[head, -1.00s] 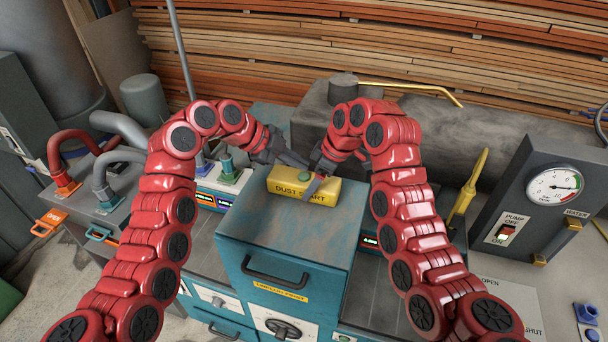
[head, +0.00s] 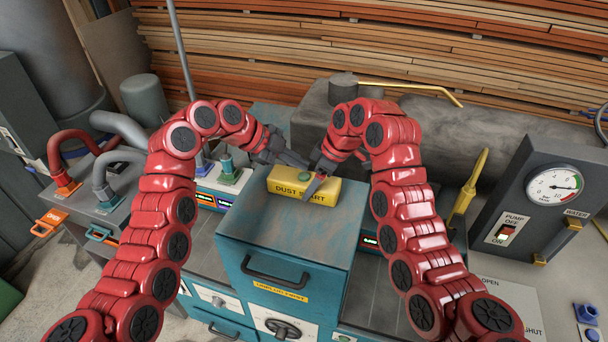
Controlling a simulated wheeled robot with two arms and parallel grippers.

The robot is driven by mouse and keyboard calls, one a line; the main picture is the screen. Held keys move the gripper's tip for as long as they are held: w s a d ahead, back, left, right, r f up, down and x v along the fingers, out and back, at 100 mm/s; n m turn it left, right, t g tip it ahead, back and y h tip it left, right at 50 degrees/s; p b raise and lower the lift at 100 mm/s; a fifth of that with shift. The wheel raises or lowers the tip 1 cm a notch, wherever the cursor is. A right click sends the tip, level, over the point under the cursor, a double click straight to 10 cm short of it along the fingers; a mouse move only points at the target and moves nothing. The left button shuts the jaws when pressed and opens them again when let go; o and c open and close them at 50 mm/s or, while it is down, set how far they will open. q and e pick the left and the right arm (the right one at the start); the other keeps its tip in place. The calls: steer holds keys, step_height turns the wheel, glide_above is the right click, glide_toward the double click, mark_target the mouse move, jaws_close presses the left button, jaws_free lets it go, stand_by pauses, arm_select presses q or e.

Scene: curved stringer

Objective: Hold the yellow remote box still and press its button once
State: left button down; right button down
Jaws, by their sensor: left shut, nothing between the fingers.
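The yellow remote box (head: 290,196), lettered "DUST START", lies on top of the teal cabinet (head: 262,228). Its round green button (head: 304,176) shows on the top face. My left gripper (head: 304,163) is shut and empty, with its fingertips just behind and above the button; I cannot tell whether they touch it. My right gripper (head: 314,184) is at the right half of the box, with a grey finger lying across its front face and part of the lettering. The rest of that gripper is hidden, so I cannot tell how far it is closed.
A grey panel with a gauge and pump switch (head: 506,232) stands at the right. A yellow lever (head: 468,184) stands beside my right arm. Pipes and a grey bench are at the left. The cabinet top in front of the box is clear.

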mark_target(299, 175)
arm_select(q)
steer(key=shift+f, duration=0.35)
steer(key=shift+f, duration=0.45)
stand_by(0.7)
steer(key=shift+r, duration=0.85)
steer(key=shift+r, duration=2.5)
arm_select(e)
jaws_free()
